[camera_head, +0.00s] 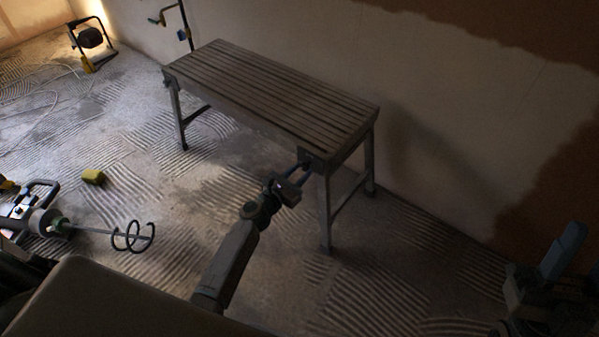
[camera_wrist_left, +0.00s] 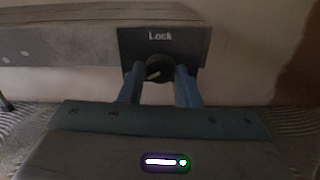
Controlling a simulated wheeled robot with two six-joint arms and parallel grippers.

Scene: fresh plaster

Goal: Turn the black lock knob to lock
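The black lock knob (camera_wrist_left: 158,68) sits on a dark panel (camera_wrist_left: 197,42) marked "Lock" in the left wrist view. A pale line on its face is tilted, its right end higher. The panel is on the end of the slatted workbench (camera_head: 270,92). My left gripper (camera_wrist_left: 159,76) has its blue fingers apart, one on each side of the knob; I see no clear contact. In the head view my left gripper (camera_head: 302,172) is at the bench's near corner, and the knob is too small to make out. My right gripper (camera_head: 563,250) is at the lower right, its finger gap unclear.
A mixer with a spiral paddle (camera_head: 132,236) lies on the ridged floor at left, near a yellow block (camera_head: 93,177). A work lamp (camera_head: 90,42) stands at the back left, with cable on the floor. A wall runs behind the bench. Floor right of the bench is clear.

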